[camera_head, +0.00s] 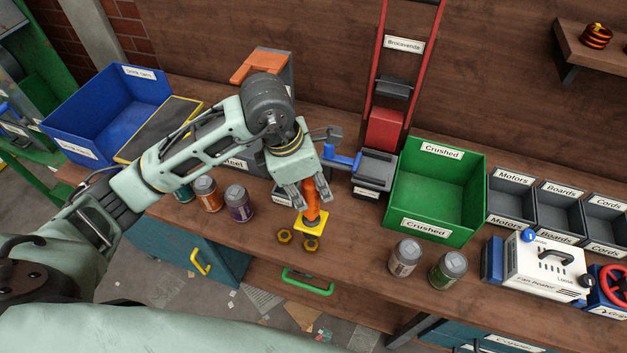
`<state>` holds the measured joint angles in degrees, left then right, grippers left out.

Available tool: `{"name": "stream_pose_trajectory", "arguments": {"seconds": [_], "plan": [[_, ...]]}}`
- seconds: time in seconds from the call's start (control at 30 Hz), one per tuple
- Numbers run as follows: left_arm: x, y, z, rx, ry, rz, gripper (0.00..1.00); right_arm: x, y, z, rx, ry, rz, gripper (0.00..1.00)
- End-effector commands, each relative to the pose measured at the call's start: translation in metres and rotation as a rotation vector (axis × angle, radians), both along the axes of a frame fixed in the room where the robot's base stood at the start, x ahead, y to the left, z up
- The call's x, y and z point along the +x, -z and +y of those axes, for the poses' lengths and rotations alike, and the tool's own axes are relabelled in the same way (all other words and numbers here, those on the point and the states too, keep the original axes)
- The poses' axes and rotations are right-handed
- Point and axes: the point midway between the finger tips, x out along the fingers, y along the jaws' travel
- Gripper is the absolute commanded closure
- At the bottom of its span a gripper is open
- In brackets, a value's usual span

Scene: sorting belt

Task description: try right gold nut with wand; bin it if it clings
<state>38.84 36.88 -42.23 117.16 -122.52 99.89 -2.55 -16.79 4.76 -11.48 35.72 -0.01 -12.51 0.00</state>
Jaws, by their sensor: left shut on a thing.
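My left gripper (305,193) is shut on the orange wand (312,205), which points down over the workbench. The wand's lower end is at a yellow square pad (322,219) with a dark round spot; I cannot tell whether they touch. Two gold nuts lie on the bench just in front of the pad: the left nut (284,236) and the right nut (310,245). Both are apart from the wand. A grey bin with a label ending in "eel" (235,163) stands behind my left arm, which hides much of it. My right gripper is out of view.
Several cans stand on the bench, including a purple can (239,204) left of the pad and a grey can (404,257) to the right. A green "Crushed" bin (427,228) and a red-railed press (385,130) stand behind right. The bench's front edge is close to the nuts.

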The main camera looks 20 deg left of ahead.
Motion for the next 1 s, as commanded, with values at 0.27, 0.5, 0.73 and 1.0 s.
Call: {"name": "stream_pose_trajectory", "arguments": {"seconds": [0.27,0.5,0.73,1.0], "plan": [[0.0,0.019,0.0,-0.002,-0.001,-0.001,1.0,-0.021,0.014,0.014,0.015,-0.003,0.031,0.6],[0.0,0.042,0.0,-0.002,-0.001,-0.001,1.0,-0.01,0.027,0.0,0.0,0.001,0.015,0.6],[0.001,0.055,0.0,-0.001,-0.002,-0.001,1.0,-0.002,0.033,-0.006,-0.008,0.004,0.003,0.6],[0.001,0.055,0.0,-0.001,-0.001,-0.002,1.0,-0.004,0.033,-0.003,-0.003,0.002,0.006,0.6]]}}
